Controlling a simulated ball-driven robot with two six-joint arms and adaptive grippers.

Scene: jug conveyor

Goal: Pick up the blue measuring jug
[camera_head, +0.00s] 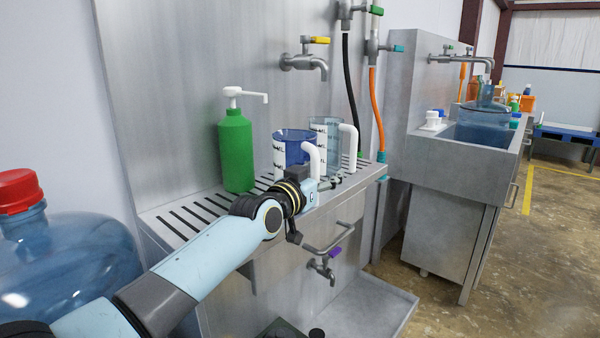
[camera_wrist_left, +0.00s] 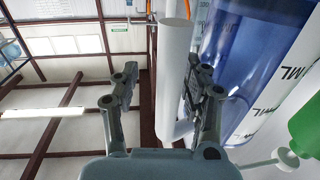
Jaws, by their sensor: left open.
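The blue measuring jug (camera_head: 292,150) stands upright on the slotted steel shelf, with a white label and a white handle (camera_head: 314,158) facing right. My left gripper (camera_head: 328,184) is low at its handle side, and my wrist covers the jug's lower part. In the left wrist view the jug (camera_wrist_left: 243,62) is large at upper right, and its white handle (camera_wrist_left: 174,75) lies between the two open fingers of the gripper (camera_wrist_left: 162,88), nearer the right finger. Whether a finger touches it I cannot tell. My right gripper is not in view.
A clear measuring jug (camera_head: 325,128) with a white handle stands just right of the blue one. A green pump bottle (camera_head: 236,150) stands left on the shelf (camera_head: 180,222). A tap (camera_head: 308,62) hangs above; a rail and purple-handled tap (camera_head: 322,262) are below the shelf.

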